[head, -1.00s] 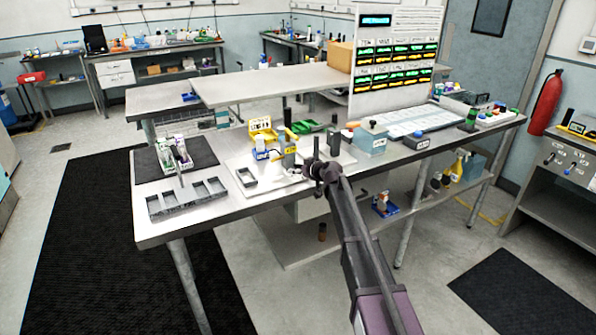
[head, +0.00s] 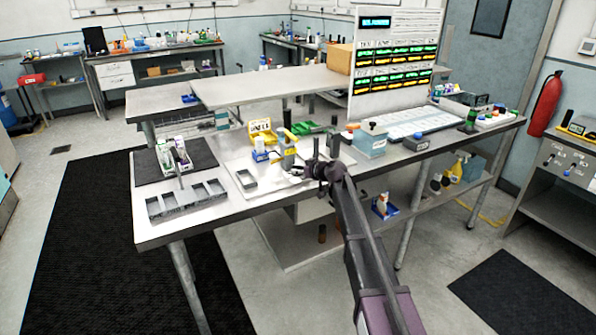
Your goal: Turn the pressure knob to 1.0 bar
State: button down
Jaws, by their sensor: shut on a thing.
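My gripper (head: 312,170) is at the front part of the central workbench (head: 225,215), just right of a small yellow-topped device (head: 287,150) on a pale plate. The gripper is shut, with its fingers low near the bench. What lies between the fingers is small and mostly hidden by my wrist; it appears to be the pressure knob. The knob's scale and pointer cannot be read from here.
A grey slotted tray (head: 188,201) and a dark mat (head: 203,153) with small modules lie left. A yellow bin (head: 262,132) and green bin (head: 310,127) stand behind. A blue-grey box (head: 370,141) stands right, before a tall display board (head: 395,75).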

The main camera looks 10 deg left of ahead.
jog(key=shift+a+n+g+y, duration=0.15)
jog(key=shift+n+g+y, duration=0.15)
jog(key=shift+n, duration=0.1)
jog(key=shift+s, duration=0.1)
dwell(0.9)
jog(key=shift+c, duration=1.8)
grip_release()
